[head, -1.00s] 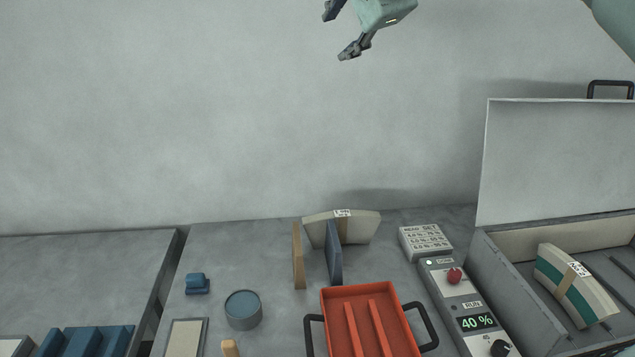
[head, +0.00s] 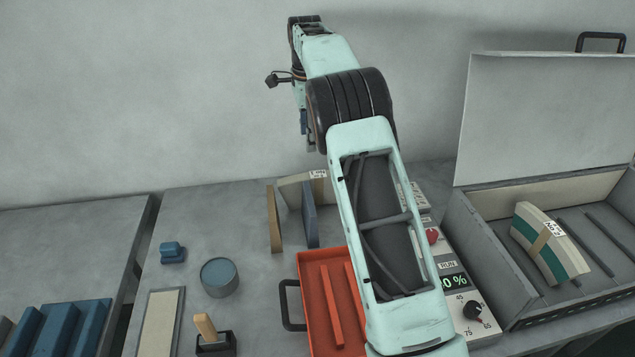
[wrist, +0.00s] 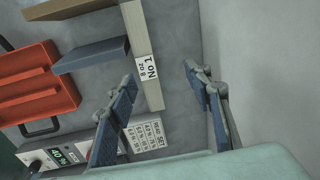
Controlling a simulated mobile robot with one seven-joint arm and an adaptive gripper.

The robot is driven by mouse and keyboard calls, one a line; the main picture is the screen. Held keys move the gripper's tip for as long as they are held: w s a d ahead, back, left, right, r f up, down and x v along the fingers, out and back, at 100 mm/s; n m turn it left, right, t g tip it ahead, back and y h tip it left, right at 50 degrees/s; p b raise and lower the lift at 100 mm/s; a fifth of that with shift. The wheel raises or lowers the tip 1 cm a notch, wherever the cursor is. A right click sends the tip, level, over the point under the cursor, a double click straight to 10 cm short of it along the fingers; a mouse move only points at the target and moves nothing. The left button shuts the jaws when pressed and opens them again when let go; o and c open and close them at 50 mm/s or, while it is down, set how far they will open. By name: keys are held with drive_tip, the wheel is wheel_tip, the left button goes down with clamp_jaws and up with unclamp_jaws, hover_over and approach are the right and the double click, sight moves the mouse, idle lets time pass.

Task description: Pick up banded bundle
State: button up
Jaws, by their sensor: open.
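A second bundle (head: 535,228), cream and teal with a tan band, lies in the open case at right. My gripper (wrist: 160,77) is open and empty, above the far end of the No 1 bundle, its fingers apart on either side in the wrist view. My arm hides part of that bundle in the head view.
A red tray (head: 318,300) with black handles is in front, partly behind my arm. A grey case (head: 490,240) with raised lid stands at right beside a control box (head: 474,308). A blue round tin (head: 219,277) sits at left. The wall is close behind.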

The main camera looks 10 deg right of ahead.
drive_tip(key=g, duration=0.2)
hover_over(318, 174)
drive_tip(key=shift+m, duration=0.4)
wheel_tip(318, 174, down, 5)
drive_tip(key=shift+w+a+f, duration=0.1)
drive_tip(key=shift+f, duration=0.1)
wheel_tip(318, 174, down, 5)
drive_tip(key=shift+r, duration=0.15)
drive_tip(key=shift+s+f, duration=0.2)
drive_tip(key=shift+f, duration=2.8)
drive_tip(key=shift+c, duration=0.4)
drive_tip(key=shift+r, duration=0.1)
clamp_jaws()
